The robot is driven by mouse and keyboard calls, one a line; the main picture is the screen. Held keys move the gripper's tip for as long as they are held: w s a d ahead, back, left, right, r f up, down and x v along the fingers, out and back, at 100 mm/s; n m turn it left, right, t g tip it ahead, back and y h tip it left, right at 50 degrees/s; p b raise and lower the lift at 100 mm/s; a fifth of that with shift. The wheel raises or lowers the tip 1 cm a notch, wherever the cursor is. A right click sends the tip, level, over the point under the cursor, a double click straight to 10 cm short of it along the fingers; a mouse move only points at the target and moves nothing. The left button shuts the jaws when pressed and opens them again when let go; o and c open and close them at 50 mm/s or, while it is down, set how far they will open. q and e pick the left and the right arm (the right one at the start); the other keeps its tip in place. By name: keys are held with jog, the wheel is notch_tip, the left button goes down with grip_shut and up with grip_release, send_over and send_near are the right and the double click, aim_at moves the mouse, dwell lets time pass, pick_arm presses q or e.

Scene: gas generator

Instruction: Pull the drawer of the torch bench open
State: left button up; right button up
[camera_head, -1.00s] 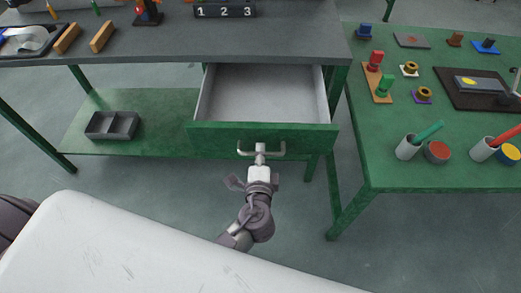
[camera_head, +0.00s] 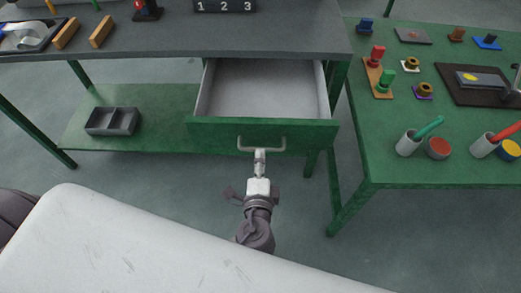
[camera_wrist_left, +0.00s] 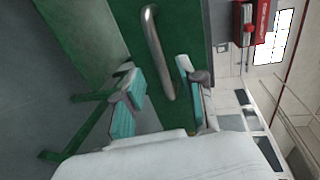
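The torch bench (camera_head: 150,46) has a dark top and green legs. Its green drawer (camera_head: 264,136) stands pulled out, and its pale interior shows empty in the head view. A pale metal bar handle (camera_head: 262,146) is on the drawer front; it also shows in the left wrist view (camera_wrist_left: 158,52). My left gripper (camera_head: 260,156) is just in front of the handle. In the left wrist view its two teal-padded fingers (camera_wrist_left: 156,68) are spread apart with nothing between them, and the handle lies beyond the tips. My right gripper is not in view.
A grey divided tray (camera_head: 112,121) sits on the bench's lower shelf (camera_head: 160,140). A green table (camera_head: 400,170) with cups, discs and small parts stands close on the right. Floor is clear below the drawer front.

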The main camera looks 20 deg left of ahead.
pick_arm(q)
jog(key=v, duration=0.7)
dwell(0.3)
jog(key=s+a+f+n+g+h+p, duration=0.1)
jog(key=s+f+g, duration=0.2)
jog(key=f, duration=0.7)
jog(key=s+a+f+g+h, duration=0.1)
jog(key=s+f+g, duration=0.1)
jog(key=f, duration=0.7)
jog(key=s+a+f+n+g+h+p, duration=0.1)
jog(key=s+f+g, duration=0.2)
jog(key=f, duration=0.7)
jog(key=s+a+f+n+g, duration=0.3)
jog(key=s+a+f+n, duration=0.2)
jog(key=s, duration=0.5)
jog(key=s+a+f+n+g+h+p, duration=0.1)
jog(key=s+a+f+n+g, duration=0.2)
jog(key=s+f, duration=0.6)
jog(key=shift+s+a+f+n, duration=0.45)
jog(key=shift+a+n, duration=0.55)
jog(key=shift+n, duration=0.2)
jog(key=shift+r, duration=0.1)
